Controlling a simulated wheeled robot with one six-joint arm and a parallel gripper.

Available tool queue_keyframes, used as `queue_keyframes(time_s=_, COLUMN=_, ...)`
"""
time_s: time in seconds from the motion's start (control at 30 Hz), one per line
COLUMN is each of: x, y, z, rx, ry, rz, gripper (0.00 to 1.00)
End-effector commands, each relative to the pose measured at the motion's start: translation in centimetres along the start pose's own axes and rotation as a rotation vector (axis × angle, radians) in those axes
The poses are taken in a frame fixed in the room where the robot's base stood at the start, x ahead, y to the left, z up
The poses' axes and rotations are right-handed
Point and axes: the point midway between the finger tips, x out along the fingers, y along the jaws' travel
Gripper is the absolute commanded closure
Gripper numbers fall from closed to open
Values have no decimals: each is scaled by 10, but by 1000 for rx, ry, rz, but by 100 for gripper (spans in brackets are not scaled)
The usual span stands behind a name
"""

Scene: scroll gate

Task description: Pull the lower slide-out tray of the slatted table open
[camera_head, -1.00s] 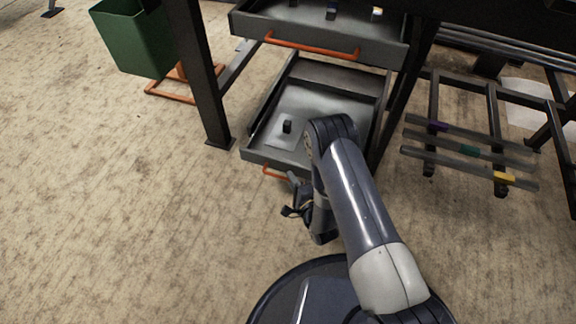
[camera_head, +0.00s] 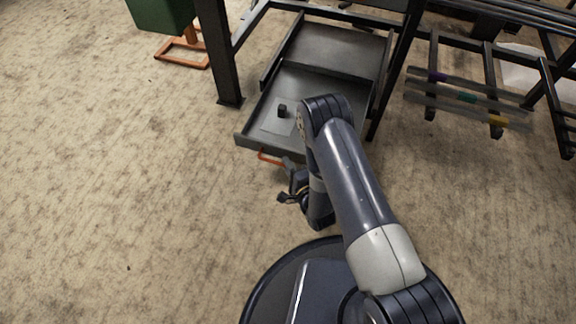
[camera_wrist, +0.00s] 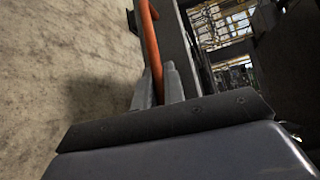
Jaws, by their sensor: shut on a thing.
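The lower slide-out tray (camera_head: 262,133) is grey and stands well out from under the table in the head view. A small dark block (camera_head: 282,110) lies on a lighter patch of its floor. Its orange handle (camera_head: 270,158) is on the front edge, partly hidden by my arm. In the wrist view the orange handle (camera_wrist: 150,40) runs up from between the fingers of my gripper (camera_wrist: 160,85), which is shut on it. The table's dark leg (camera_head: 222,60) stands left of the tray.
A green bin (camera_head: 160,12) and an orange stand (camera_head: 184,52) are at the upper left. A dark rack (camera_head: 432,95) with bars bearing coloured marks stands at right. The floor (camera_head: 130,190) in front and to the left is clear.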

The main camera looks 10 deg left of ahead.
Motion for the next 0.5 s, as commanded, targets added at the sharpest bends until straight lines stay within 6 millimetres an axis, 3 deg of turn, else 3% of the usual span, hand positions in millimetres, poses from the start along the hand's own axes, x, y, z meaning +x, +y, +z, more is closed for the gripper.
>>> queue_keyframes(time_s=0.3, x=-1, y=1, z=0, rx=1, ry=1, rz=3, gripper=100)
queue_keyframes(time_s=0.33, x=-1, y=1, z=0, rx=1, ry=1, rz=3, gripper=88)
queue_keyframes(time_s=0.5, x=0, y=1, z=0, rx=0, ry=1, rz=2, gripper=74)
